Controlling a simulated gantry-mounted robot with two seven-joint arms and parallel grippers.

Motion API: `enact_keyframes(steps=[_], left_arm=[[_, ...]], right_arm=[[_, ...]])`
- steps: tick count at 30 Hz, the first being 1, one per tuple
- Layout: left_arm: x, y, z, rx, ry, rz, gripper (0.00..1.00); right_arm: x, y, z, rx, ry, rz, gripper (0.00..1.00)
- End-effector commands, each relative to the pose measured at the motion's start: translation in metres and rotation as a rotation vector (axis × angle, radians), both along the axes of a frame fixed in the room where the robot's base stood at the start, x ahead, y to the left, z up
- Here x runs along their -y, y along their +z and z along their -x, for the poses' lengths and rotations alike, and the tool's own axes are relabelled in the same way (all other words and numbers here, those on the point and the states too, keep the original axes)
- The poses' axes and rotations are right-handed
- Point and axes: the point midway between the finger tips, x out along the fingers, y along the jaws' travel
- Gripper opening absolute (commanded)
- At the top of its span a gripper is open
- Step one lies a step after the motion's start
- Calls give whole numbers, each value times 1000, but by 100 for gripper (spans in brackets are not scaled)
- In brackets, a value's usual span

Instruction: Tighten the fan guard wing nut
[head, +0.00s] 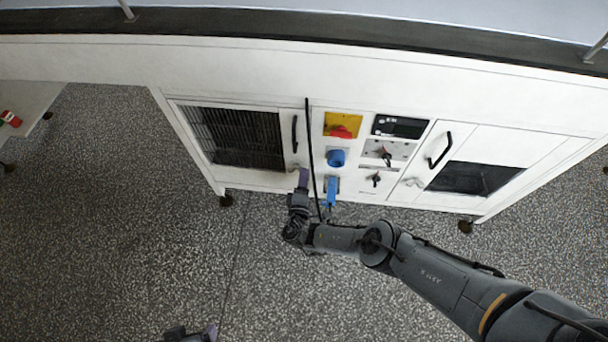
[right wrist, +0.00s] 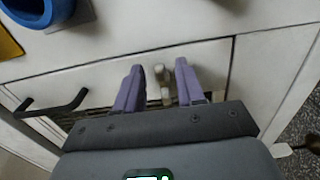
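The wing nut is a small pale metal piece (right wrist: 161,76) on the white fan guard door in the right wrist view. A small pale bit of it shows beside the gripper in the head view (head: 293,169). My right gripper (head: 303,178) reaches up to the cabinet front below the black door handle. In the right wrist view its two purple fingers (right wrist: 159,70) stand apart, one on each side of the wing nut, with gaps visible. The dark fan grille (head: 238,138) is left of the nut. My left gripper (head: 190,334) shows only partly at the bottom edge; its fingers are unclear.
A black door handle (head: 295,134) is above the nut. A black cable (head: 311,150) hangs close right of the gripper. Right of it are a red knob on a yellow plate (head: 342,122), a blue round part (head: 336,158) and a blue lever (head: 331,190). Speckled floor is open below.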

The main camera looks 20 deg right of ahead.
Motion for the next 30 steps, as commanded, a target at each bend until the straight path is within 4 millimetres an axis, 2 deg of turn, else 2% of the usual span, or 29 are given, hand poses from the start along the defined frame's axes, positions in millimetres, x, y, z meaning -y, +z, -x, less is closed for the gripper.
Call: enact_keyframes(steps=[1, 6, 15, 21, 30], left_arm=[[0, 8, 0, 0, 2, 2, 89], [2, 23, 0, 0, 5, 9, 89], [3, 39, 0, 0, 8, 11, 89], [2, 42, 0, 1, 5, 8, 89], [0, 41, 0, 0, -2, -2, 89]], right_arm=[[-5, 4, 7, -3, 2, -2, 38], [-20, 4, 32, -3, 3, -2, 38], [-43, 2, 70, -3, 2, -2, 38], [-49, 1, 80, 0, 1, -1, 38], [-50, 0, 81, 0, 1, -1, 38]])
